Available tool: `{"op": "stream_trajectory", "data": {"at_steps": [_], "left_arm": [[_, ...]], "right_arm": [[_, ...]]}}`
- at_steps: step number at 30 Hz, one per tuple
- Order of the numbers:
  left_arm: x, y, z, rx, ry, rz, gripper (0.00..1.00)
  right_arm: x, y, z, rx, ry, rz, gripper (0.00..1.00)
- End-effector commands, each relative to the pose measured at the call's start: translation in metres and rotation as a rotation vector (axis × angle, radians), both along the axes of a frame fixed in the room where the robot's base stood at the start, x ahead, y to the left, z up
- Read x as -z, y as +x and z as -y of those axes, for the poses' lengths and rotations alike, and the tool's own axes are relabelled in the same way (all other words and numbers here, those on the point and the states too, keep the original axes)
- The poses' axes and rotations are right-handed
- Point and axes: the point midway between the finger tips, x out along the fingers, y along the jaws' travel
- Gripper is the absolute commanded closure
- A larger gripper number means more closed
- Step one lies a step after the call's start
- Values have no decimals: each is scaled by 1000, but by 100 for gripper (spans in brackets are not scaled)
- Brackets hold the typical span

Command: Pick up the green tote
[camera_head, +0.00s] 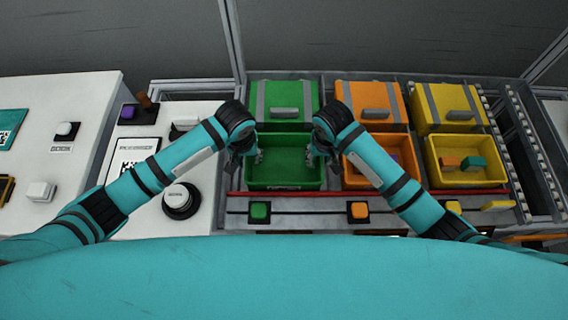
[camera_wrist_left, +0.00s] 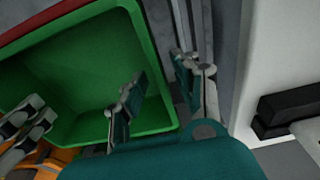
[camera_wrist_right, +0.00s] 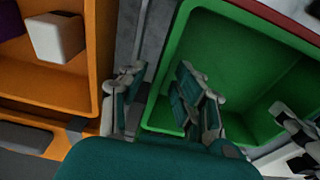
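The green tote (camera_head: 284,162) sits in the rack, open at the top, and looks empty. Its lidded green bin (camera_head: 302,97) stands behind it. My left gripper (camera_wrist_left: 158,75) is open at the tote's left side, one finger inside the tote and one outside, with the wall between them. The left wrist view shows the tote's green interior (camera_wrist_left: 80,75). My right gripper (camera_wrist_right: 160,82) is open at the tote's right side, likewise with a finger on each side of the wall. The right wrist view shows the tote (camera_wrist_right: 235,60). Finger contact with the walls cannot be told.
An orange tote (camera_head: 352,182) with purple and white items stands close to the right of the green one. A yellow tote (camera_head: 470,181) with blocks is further right. A red rail (camera_head: 225,193) and coloured buttons lie in front.

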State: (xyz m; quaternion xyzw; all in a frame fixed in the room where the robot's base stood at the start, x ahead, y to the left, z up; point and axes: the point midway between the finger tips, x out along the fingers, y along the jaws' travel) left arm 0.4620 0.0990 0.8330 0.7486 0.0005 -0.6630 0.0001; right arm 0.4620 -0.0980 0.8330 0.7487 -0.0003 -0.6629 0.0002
Motion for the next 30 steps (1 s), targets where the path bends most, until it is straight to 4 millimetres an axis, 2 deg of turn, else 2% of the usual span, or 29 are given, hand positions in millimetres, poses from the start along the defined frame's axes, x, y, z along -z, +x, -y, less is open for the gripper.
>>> {"op": "stream_trajectory", "data": {"at_steps": [4,12,20,30], "left_arm": [[7,1,0,1,0,0,69],[7,1,0,1,-1,0,69],[7,1,0,1,-1,0,100],[7,1,0,1,-1,0,100]], "right_arm": [[7,1,0,0,0,0,69],[7,1,0,0,1,0,69],[7,1,0,0,1,0,100],[7,1,0,0,0,0,100]]}}
